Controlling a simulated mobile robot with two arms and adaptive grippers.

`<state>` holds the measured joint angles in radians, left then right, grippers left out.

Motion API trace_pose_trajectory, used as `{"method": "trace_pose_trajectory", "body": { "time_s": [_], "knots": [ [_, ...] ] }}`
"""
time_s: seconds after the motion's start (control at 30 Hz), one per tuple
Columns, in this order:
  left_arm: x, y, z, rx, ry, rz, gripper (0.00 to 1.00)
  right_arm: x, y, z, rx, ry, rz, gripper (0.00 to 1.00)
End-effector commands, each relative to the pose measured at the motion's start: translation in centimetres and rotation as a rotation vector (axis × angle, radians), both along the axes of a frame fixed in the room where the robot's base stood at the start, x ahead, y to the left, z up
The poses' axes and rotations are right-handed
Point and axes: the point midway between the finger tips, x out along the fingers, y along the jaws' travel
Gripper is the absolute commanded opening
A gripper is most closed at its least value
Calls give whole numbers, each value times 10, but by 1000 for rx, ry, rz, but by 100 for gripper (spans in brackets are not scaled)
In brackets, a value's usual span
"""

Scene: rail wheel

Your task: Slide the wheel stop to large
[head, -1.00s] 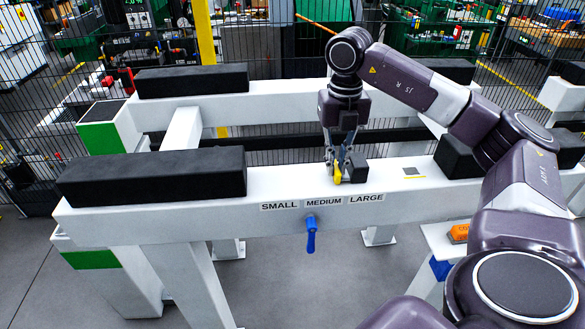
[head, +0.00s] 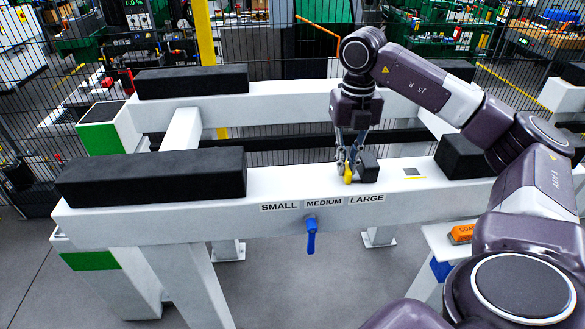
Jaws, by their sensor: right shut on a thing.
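The wheel stop is a small black block (head: 368,168) with a yellow part (head: 348,174) at its left side. It sits on top of the front white rail (head: 290,184), above the space between the MEDIUM label (head: 324,203) and the LARGE label (head: 366,199). My right gripper (head: 349,166) points down from above and is shut on the wheel stop at its yellow part. The fingertips are small and partly blend with the stop. A blue handle (head: 311,236) hangs on the rail's front face below MEDIUM. My left gripper is not in view.
Long black pads lie on the front rail (head: 150,178) and the back rail (head: 192,80). The rail between the stop and that mark is clear.

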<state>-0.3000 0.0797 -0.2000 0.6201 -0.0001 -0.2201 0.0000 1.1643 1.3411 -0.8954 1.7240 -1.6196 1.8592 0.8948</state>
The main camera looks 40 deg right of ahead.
Motion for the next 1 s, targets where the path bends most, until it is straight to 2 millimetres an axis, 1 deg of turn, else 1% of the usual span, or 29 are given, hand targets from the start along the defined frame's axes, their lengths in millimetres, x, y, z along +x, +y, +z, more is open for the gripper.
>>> {"method": "trace_pose_trajectory", "body": {
  "time_s": [1.0],
  "knots": [
    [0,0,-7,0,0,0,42,-19,-34,1,-2,-6,-4,0]
  ]
}}
